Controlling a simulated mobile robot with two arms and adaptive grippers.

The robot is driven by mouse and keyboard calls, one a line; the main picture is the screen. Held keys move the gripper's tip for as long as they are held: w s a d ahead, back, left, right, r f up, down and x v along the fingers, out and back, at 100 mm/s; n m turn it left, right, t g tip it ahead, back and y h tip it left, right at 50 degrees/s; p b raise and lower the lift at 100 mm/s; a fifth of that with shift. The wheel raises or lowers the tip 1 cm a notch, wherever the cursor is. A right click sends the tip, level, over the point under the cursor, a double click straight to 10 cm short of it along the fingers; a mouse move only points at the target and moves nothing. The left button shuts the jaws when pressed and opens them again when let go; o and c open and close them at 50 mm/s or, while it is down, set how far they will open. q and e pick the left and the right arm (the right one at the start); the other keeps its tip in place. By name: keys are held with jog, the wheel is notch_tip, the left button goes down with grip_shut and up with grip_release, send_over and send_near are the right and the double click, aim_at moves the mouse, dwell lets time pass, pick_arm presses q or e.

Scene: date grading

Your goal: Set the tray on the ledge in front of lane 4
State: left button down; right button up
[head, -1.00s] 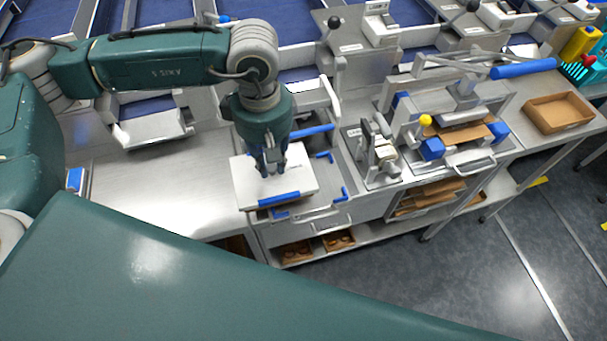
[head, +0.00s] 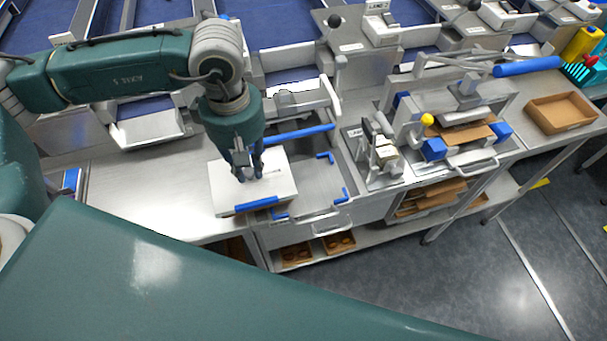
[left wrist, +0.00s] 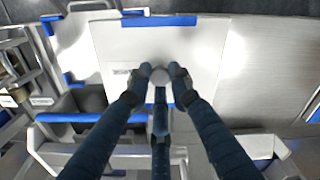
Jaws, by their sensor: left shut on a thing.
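The tray (head: 277,180) is a flat, pale, square panel with a blue strip along its near edge. My left gripper (head: 247,175) points down at its middle and is shut on it. In the left wrist view, the fingers (left wrist: 160,76) close around a round knob on the tray (left wrist: 205,45). In the head view the tray overlaps the left part of a metal station with blue corner brackets. I cannot tell its height above the bench. Silver ledges (head: 150,129) stand before the blue lanes at the back. My right gripper is not in view.
The metal bench (head: 150,190) left of the tray is clear. The bracketed station (head: 318,180) has a bare plate. To its right stand a press-like fixture (head: 460,125) with blue blocks and a brown box (head: 560,112). Brown trays (head: 340,242) sit on the lower shelf.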

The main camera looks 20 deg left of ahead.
pick_arm(q)
jog(key=shift+s+a+b, duration=0.4)
jog(key=shift+s+a, duration=0.25)
jog(key=shift+a, duration=0.4)
jog(key=shift+s+a+b, duration=0.45)
jog(key=shift+s+a, duration=0.25)
jog(key=shift+a, duration=0.4)
jog(key=shift+s+a+b, duration=0.4)
jog(key=shift+s+a, duration=0.25)
jog(key=shift+a, duration=0.4)
jog(key=shift+s+a, duration=0.25)
jog(key=shift+a, duration=0.15)
jog(key=s+a+b, duration=0.4)
jog(key=s+a, duration=0.1)
jog(key=a, duration=0.3)
jog(key=shift+f+b, duration=2.45)
jog(key=shift+b, duration=0.45)
